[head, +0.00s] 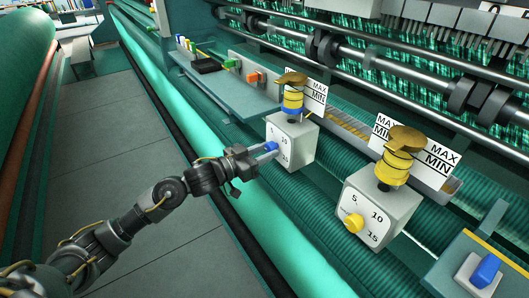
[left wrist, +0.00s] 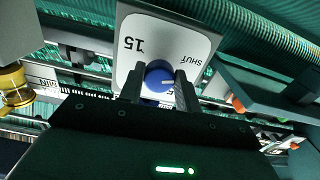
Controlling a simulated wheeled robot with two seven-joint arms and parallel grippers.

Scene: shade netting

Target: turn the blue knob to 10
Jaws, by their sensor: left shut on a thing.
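The blue knob (head: 271,146) sits on the front face of a white box (head: 297,141) in the middle of the head view. My left gripper (head: 256,153) reaches it from the left and is shut on it. In the left wrist view the blue knob (left wrist: 158,78) lies between the two fingers of my left gripper (left wrist: 160,88), with a pale pointer mark on it. The white dial face (left wrist: 135,30) shows "15" and "SHUT", upside down in this view; the 10 mark is hidden there. My right gripper is not in view.
A second white box (head: 378,207) with a yellow knob (head: 353,222) stands to the right. A blue switch (head: 486,270) is at the lower right. Green and orange buttons (head: 254,78) sit on the ledge behind. A long green roller (head: 190,110) runs along the machine's front; the grey floor is open to the left.

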